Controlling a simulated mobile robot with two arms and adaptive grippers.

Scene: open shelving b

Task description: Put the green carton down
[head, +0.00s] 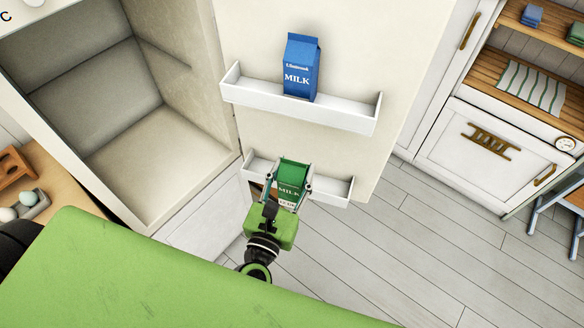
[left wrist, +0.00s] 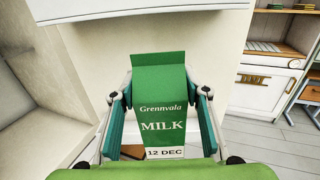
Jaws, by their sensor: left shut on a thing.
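The green milk carton (head: 292,178) is between the fingers of my left gripper (head: 287,190) at the lower door shelf. In the left wrist view the carton (left wrist: 162,110) stands upright, its label facing me, with a finger of my left gripper (left wrist: 160,118) on each side. The gripper is shut on it. The white lower door shelf (head: 331,189) shows to both sides of the carton. The carton's base is hidden, so I cannot tell whether it touches the shelf floor. My right gripper is not in view.
A blue milk carton (head: 301,68) stands in the upper door shelf (head: 300,108), directly above. The open fridge interior (head: 100,110) at left looks empty. A counter with a striped towel (head: 531,88) is at the far right. Wooden floor (head: 400,250) is clear.

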